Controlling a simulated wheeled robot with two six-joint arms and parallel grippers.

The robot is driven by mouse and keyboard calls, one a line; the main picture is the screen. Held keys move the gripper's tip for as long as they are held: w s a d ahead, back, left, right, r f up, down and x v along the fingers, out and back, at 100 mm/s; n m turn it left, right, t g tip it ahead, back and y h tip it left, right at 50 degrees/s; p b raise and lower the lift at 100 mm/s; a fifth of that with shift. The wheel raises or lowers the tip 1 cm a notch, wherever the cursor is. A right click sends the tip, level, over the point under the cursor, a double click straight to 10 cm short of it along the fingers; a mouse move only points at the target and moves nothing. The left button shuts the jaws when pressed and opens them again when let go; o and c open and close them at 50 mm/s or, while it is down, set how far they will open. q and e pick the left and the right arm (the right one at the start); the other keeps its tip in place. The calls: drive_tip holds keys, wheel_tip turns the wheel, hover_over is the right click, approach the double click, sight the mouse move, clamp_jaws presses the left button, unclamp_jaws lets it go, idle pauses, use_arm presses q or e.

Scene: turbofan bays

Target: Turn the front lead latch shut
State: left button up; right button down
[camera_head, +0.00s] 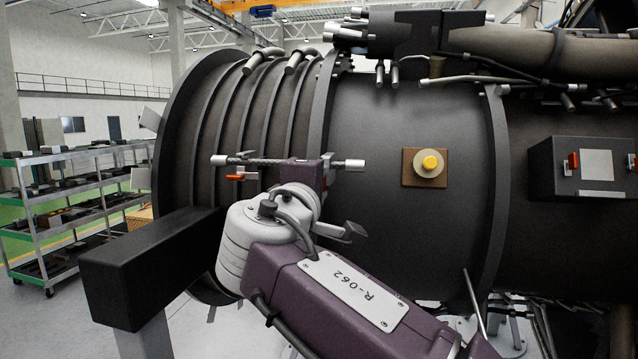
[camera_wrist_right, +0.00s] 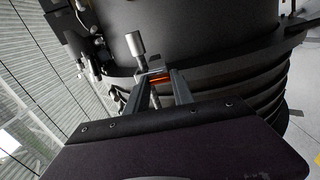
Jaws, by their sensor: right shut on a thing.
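The front lead latch has a small orange-red handle (camera_head: 236,177) on the ribbed left part of the dark engine casing. In the right wrist view the orange handle (camera_wrist_right: 159,79) lies between the two fingertips of my right gripper (camera_wrist_right: 157,84), which is shut on it. A silver cylindrical end (camera_wrist_right: 135,43) stands just beyond the fingers. In the head view my purple right arm reaches in from the lower right and hides part of the latch area. A silver-tipped end (camera_head: 218,160) sits just above the handle. My left gripper is not in view.
A dark beam (camera_head: 140,265) on a grey post stands at the lower left, close to my right arm. A yellow button (camera_head: 430,163) on a brown plate and a dark box (camera_head: 580,168) with red handles are on the casing further right. A shelf rack (camera_head: 75,205) stands far left.

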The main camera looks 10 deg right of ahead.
drive_tip(key=shift+n, duration=0.4)
drive_tip(key=c, duration=1.1)
unclamp_jaws()
drive_tip(key=b+v, duration=0.3)
drive_tip(key=v, duration=0.6)
